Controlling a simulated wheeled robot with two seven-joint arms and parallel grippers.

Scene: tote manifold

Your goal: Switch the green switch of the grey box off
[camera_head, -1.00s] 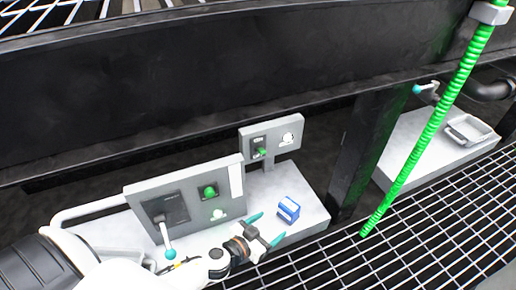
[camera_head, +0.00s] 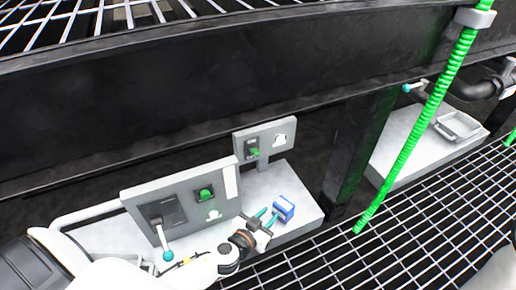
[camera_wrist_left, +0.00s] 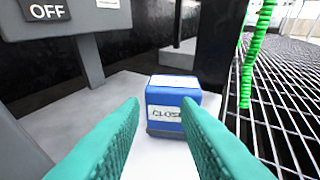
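A large grey panel box (camera_head: 180,222) stands on a pale ledge, with a green switch (camera_head: 206,194) and a teal-tipped lever (camera_head: 168,256). A smaller grey box (camera_head: 276,147) on a post behind it has another green switch (camera_head: 255,151); its black "OFF" label (camera_wrist_left: 47,10) shows in the left wrist view. My left gripper (camera_head: 267,216) is open, its teal fingers apart in front of the large box. They point at a blue block (camera_head: 285,207) marked "CLOSE" in the left wrist view (camera_wrist_left: 172,105). Whether they touch it is unclear. My right gripper is out of view.
A dark beam (camera_head: 200,110) runs above the boxes, and a black post (camera_head: 352,155) stands right of the ledge. A green ribbed hose (camera_head: 415,150) hangs farther right over the metal grating (camera_head: 400,235). Another pale ledge (camera_head: 395,150) holds a tray.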

